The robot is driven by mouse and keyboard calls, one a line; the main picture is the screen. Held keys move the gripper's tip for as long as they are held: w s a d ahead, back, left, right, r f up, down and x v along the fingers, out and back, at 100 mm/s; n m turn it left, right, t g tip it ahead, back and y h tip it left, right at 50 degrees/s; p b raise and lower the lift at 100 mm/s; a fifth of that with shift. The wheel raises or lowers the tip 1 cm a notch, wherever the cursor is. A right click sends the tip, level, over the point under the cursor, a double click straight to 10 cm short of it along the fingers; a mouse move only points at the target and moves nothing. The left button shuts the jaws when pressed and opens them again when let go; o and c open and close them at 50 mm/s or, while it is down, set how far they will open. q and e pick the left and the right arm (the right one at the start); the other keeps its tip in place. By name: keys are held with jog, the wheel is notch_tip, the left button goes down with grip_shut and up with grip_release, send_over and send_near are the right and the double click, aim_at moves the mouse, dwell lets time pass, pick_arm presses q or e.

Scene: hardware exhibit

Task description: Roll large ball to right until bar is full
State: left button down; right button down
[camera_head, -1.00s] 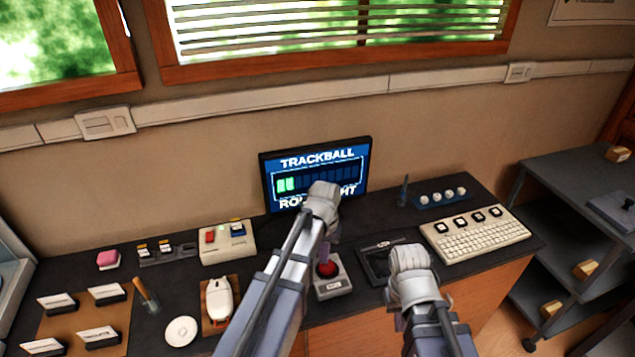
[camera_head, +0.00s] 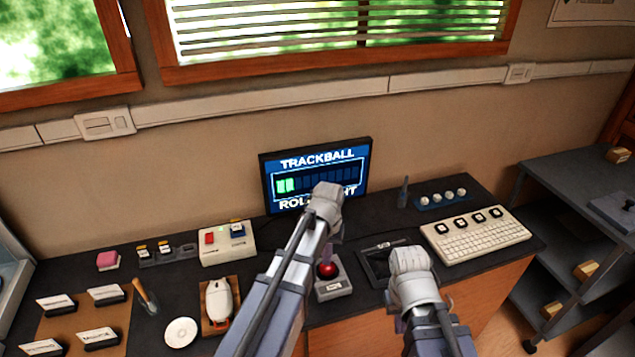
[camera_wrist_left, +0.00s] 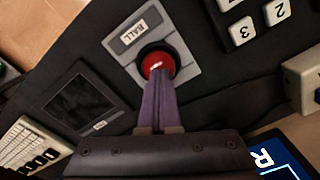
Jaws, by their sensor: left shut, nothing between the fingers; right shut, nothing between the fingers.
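The large red ball (camera_head: 327,270) sits in a grey base labelled BALL (camera_wrist_left: 131,35) on the dark counter. It also shows in the left wrist view (camera_wrist_left: 158,63). My left gripper (camera_head: 329,262) is shut and empty, its purple fingers pointing down with the tips at the ball; whether they press on it I cannot tell. The screen (camera_head: 316,175) behind reads TRACKBALL, with text below partly covered by my left wrist. Its bar (camera_head: 318,181) has two green segments lit at the left; the others are dark. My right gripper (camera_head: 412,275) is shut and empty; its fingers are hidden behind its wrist.
A dark pad (camera_head: 376,262) lies right of the ball base, a white keyboard (camera_head: 476,237) beyond it. A mouse (camera_head: 221,301) on a brown mat is to the left. A joystick (camera_head: 403,190) and a blue button strip (camera_head: 442,198) stand behind. Shelves are at right.

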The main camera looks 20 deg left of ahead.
pick_arm(q)
jog(key=shift+w+d, duration=0.35)
jog(key=shift+d, duration=0.25)
dwell(0.5)
dwell(0.3)
jog(key=shift+r+p, duration=0.7)
jog(key=shift+a, duration=0.1)
jog(key=shift+s+a, duration=0.6)
jog(key=shift+a, duration=0.25)
jog(key=shift+f+b, duration=0.7)
jog(key=shift+w+d, duration=0.6)
jog(key=shift+d, duration=0.35)
dwell(1.1)
